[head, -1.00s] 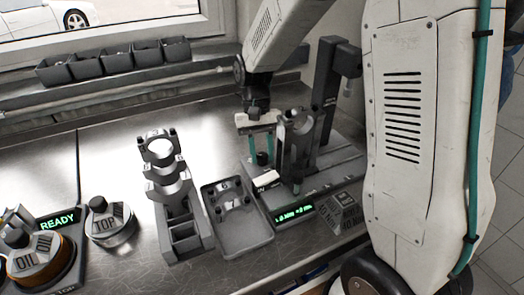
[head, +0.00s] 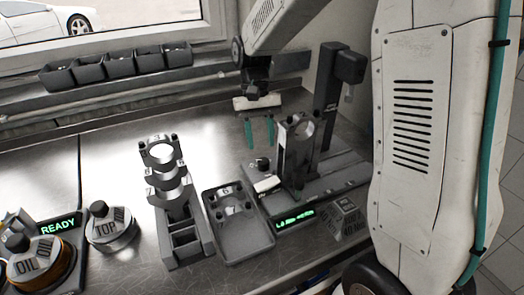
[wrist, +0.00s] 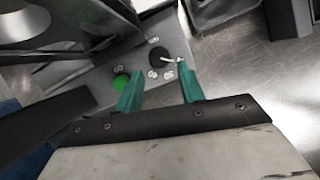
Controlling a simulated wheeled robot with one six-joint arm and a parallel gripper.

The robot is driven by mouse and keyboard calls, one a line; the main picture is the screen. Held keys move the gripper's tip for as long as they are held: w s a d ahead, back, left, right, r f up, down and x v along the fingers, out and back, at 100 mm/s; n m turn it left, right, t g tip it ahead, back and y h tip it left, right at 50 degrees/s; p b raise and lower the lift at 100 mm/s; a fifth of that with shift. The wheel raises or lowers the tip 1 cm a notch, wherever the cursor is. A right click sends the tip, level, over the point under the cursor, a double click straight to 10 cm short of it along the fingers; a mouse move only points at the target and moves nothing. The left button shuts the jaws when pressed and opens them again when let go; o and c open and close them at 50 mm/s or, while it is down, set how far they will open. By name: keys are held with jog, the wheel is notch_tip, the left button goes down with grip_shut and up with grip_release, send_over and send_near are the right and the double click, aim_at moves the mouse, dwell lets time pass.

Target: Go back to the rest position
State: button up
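My gripper (head: 260,132) is raised above the back of the grey measuring fixture (head: 345,180), behind and left of its upright holder (head: 299,145). Its two teal fingers are apart with nothing between them. In the wrist view, my gripper (wrist: 160,92) also shows open and empty. Past the fingertips there lie a round black knob (wrist: 159,54), a green button (wrist: 121,82) and small white marks on a grey surface. In the head view, a black knob (head: 262,164) sits on the fixture below the fingers.
A tall rack (head: 184,232) holds several ring-shaped parts. A TOP canister (head: 112,230) and an OIL container (head: 38,262) stand at left. A dark column (head: 336,100) rises behind the fixture. Open bench lies behind the rack.

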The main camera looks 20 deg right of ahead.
jog(key=shift+v, duration=1.25)
jog(key=shift+r, duration=0.1)
jog(key=s+a+r+n+t+y, duration=0.1)
jog(key=s+a+r+n+t, duration=0.25)
jog(key=s+r, duration=0.75)
jog(key=s+d+f+t, duration=0.1)
jog(key=s+d+f, duration=0.1)
jog(key=s, duration=0.5)
jog(key=s+d+f+m+t+h, duration=0.1)
jog(key=s+d+f, duration=0.1)
jog(key=s+d, duration=0.2)
jog(key=s, duration=0.3)
jog(key=shift+h, duration=0.3)
